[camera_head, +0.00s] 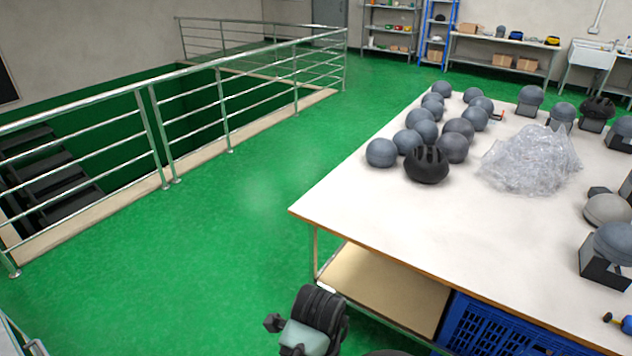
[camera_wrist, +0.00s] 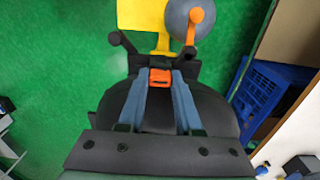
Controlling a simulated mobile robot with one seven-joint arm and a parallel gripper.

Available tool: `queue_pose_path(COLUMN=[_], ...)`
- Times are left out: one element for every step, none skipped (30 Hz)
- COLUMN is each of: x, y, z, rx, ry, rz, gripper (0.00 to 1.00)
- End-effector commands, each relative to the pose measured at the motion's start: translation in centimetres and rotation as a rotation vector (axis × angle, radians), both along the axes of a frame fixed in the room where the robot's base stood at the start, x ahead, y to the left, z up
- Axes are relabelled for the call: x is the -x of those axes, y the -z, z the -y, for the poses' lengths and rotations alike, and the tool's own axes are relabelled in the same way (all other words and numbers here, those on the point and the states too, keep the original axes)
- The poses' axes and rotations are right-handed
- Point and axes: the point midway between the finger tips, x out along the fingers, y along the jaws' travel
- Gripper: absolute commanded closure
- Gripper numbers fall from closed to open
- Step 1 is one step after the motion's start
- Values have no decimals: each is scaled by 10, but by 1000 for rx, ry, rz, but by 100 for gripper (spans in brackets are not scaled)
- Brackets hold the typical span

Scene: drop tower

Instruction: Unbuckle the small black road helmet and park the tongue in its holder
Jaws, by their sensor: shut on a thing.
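My gripper (camera_wrist: 160,84) is in the lower middle of the wrist view. Its two blue-grey fingers converge on a small orange piece (camera_wrist: 160,76), held between the tips. A dark part with a round black knob at each side lies just beyond the tips. I cannot make out a strap, the buckle's tongue or its holder. In the head view a black vented helmet (camera_head: 427,165) sits on the table (camera_head: 350,200), at the front left of the grey headforms (camera_head: 381,153). Another black vented helmet (camera_head: 598,107) is on a stand at the back right.
A clear plastic heap (camera_head: 532,160) lies mid-table. A blue crate (camera_head: 490,325) stands under the table's front edge; it also shows in the wrist view (camera_wrist: 262,90). Green floor is free left of the table. A railing (camera_head: 222,110) guards a stairwell further left.

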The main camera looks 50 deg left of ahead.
Motion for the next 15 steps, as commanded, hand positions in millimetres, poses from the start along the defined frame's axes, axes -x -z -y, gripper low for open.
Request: queue_pose_path(x=[0,0,0,0,0,0,0,0,0,0,0,0,0,0,0], y=[0,0,0,0,0,0,-1,-1,-2,-3,-4,-6,-7,-8,-10], z=[0,0,0,0,0,0,0,0,0,0,0,0,0,0,0], rx=[0,0,0,0,0,0,0,0,0,0,0,0,0,0,0], ry=[0,0,0,0,0,0,0,0,0,0,0,0,0,0,0], rz=[0,0,0,0,0,0,0,0,0,0,0,0,0,0,0], gripper=[98,98,98,98,98,98,98,98,98,98,98,98,98,98,98])
